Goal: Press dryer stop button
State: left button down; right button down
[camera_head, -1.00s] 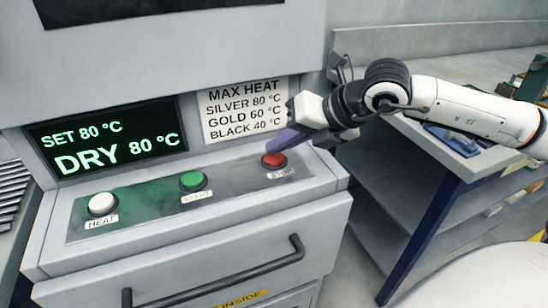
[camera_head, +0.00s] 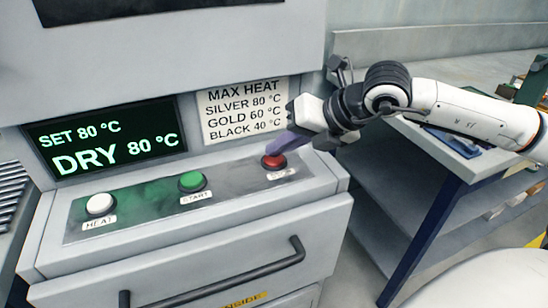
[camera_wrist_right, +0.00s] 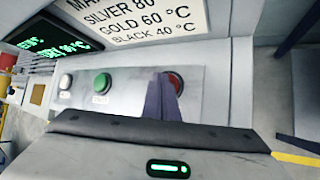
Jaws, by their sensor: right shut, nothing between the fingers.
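The red stop button (camera_head: 273,161) is at the right end of the dryer's sloped control panel (camera_head: 138,196). My right gripper (camera_head: 270,150) is shut and empty, its purple fingertips at the red button and partly in front of it. I cannot tell whether they touch it. In the right wrist view the purple fingers (camera_wrist_right: 162,100) cover part of the red button (camera_wrist_right: 175,82). The green start button (camera_head: 192,182) and the white heat button (camera_head: 100,204) are to the left. The dryer display (camera_head: 105,140) reads SET 80 °C, DRY 80 °C. My left gripper is not in view.
A max heat sign (camera_head: 244,110) is on the dryer wall close behind my right gripper. A drawer handle (camera_head: 215,280) sticks out below the panel. A grey cart (camera_head: 450,195) with blue legs stands at the right, under my right arm.

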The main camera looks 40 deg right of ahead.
aim_at(279, 161)
jog(key=shift+f, duration=0.25)
dwell(0.5)
jog(key=shift+r, duration=0.95)
jog(key=shift+r, duration=0.1)
jog(key=shift+r+p, duration=1.85)
jog(key=shift+r, duration=0.6)
